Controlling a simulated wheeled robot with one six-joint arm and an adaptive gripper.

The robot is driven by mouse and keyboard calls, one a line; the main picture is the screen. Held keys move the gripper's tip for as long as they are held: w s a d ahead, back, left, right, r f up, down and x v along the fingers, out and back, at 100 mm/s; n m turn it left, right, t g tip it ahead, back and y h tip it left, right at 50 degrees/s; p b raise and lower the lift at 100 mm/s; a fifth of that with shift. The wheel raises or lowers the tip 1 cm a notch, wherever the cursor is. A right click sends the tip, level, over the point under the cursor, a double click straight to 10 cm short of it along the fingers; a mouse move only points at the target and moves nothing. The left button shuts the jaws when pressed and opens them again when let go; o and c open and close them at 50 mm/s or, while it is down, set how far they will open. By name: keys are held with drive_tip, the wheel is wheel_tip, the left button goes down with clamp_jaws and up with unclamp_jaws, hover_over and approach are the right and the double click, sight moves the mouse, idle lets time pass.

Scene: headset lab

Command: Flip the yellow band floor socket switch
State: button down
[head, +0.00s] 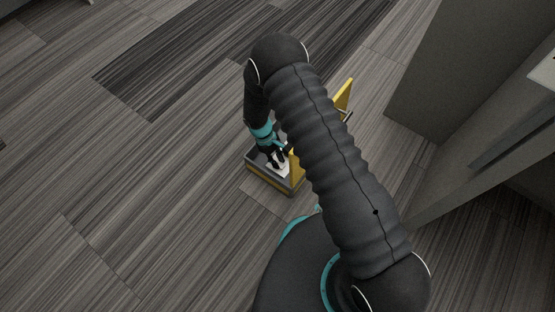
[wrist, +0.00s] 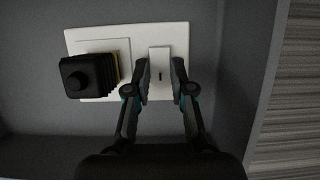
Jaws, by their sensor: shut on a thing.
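The floor socket is a white plate (wrist: 209,40) set in a dark grey recess. A black plug (wrist: 85,76) with a thin yellow band sits in its left half. The switch (wrist: 158,57) is a narrow upright white rocker with a small dark mark, on the right half. My gripper (wrist: 161,78) is shut on the switch, with one finger at each side of it. Where the fingers touch is hard to see. In the head view my gripper (head: 277,162) points down into the yellow-edged floor box (head: 264,180), and my arm hides part of the box.
A grey cabinet or desk side (head: 440,75) stands to the right. The striped carpet (head: 120,180) is clear to the left. In the wrist view the recess walls are close to the right of my fingers.

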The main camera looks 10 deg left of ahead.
drive_tip(key=shift+s+d+r+t+y+p, duration=0.15)
drive_tip(key=shift+t+y, duration=0.1)
drive_tip(key=shift+y, duration=0.4)
drive_tip(key=shift+d+f+t+y+p, duration=0.15)
drive_tip(key=shift+t+y, duration=0.1)
drive_tip(key=shift+y, duration=0.4)
drive_tip(key=shift+r, duration=0.1)
drive_tip(key=c, duration=1.3)
unclamp_jaws()
drive_tip(key=shift+r, duration=0.1)
drive_tip(key=r, duration=0.4)
drive_tip(key=a+r, duration=0.1)
drive_tip(key=r, duration=0.6)
drive_tip(key=shift+w+a+r, duration=0.25)
drive_tip(key=shift+w+r, duration=0.05)
drive_tip(key=shift+r, duration=0.05)
